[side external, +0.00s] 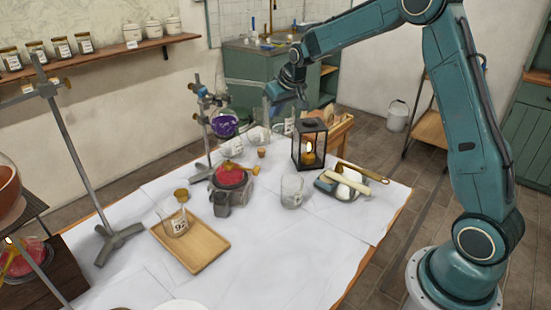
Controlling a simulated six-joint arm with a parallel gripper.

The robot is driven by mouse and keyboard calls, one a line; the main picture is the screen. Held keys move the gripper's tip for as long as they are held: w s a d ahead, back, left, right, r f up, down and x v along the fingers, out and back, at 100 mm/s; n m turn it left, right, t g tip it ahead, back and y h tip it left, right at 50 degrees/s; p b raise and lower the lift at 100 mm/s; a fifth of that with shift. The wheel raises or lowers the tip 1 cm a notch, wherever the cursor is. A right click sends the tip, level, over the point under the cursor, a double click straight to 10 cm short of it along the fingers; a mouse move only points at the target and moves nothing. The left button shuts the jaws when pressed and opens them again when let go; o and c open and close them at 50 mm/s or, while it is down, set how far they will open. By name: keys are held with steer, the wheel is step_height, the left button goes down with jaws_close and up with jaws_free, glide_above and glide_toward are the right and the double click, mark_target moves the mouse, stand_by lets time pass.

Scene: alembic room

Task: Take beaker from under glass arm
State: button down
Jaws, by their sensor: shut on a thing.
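My gripper (287,108) is above the far part of the table, pointing down, left of the black lantern. It is shut on a small clear glass vessel, which looks like a beaker (287,127); its outline is faint against the background. I cannot tell whether its base touches the table. A round flask of purple liquid (225,124) hangs on a clamp stand (203,135) to the left. More clear glass (258,137) lies between them; which part is the glass arm is too small to tell.
A lit lantern (310,146) stands right of my gripper. Nearer are a clear beaker (291,191), a red-topped pot (231,180), a bowl with pale items (343,186) and a wooden tray (204,251) holding a labelled beaker (175,223). The front right of the table is clear.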

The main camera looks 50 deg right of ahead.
steer(key=shift+r, duration=0.7)
